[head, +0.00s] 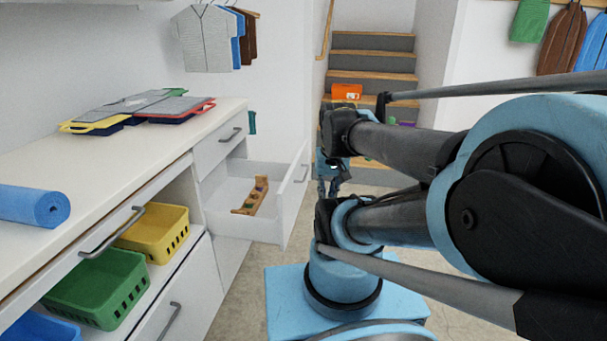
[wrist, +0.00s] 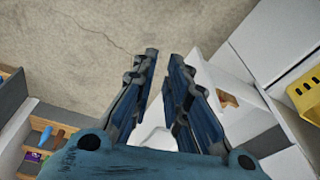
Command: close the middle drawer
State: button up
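The middle drawer (head: 226,224) of the white cabinet is pulled far out, with a small wooden toy lying inside. Its front panel (head: 292,200) carries a grey handle (head: 301,173). The drawer also shows in the wrist view (wrist: 228,72), right of the fingers. My gripper (head: 328,188) points down just right of the drawer front in the head view, partly hidden by my arm. In the wrist view my gripper (wrist: 163,58) has its two fingers apart, with bare floor between the tips. A whitish shape shows lower between the fingers; I cannot tell what it is or whether anything touches.
The drawer above (head: 218,145) is shut. Yellow (head: 155,232) and green (head: 98,286) baskets sit in the open shelf to the left. The countertop holds folders (head: 180,107) and a blue roll (head: 35,205). Stairs (head: 372,63) rise behind. Floor beyond the drawer is clear.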

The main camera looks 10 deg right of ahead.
jog(key=w+r+m, duration=0.1)
jog(key=w, duration=0.1)
jog(key=w+r+m, duration=0.2)
jog(key=w, duration=0.1)
jog(key=w+r+m+y, duration=0.1)
jog(key=w+m, duration=0.1)
jog(key=w, duration=0.1)
jog(key=shift+w+r+g, duration=0.15)
jog(key=shift+r+g, duration=0.15)
jog(key=shift+r, duration=0.1)
grip_shut()
jog(key=w+d+f+m+y, duration=0.1)
jog(key=w+d+m, duration=0.3)
jog(key=w, duration=0.5)
jog(key=w+d+m+y, duration=0.1)
jog(key=w+d+m, duration=0.1)
jog(key=w+m, duration=0.6)
jog(key=w+d+f+m+y, duration=0.1)
jog(key=w+d+m, duration=0.25)
jog(key=w, duration=0.65)
send_near(308, 166)
jog(key=x, duration=0.2)
jog(key=a+x, duration=0.1)
jog(key=x, duration=0.3)
jog(key=shift+a+r, duration=0.15)
jog(key=shift+r, duration=0.1)
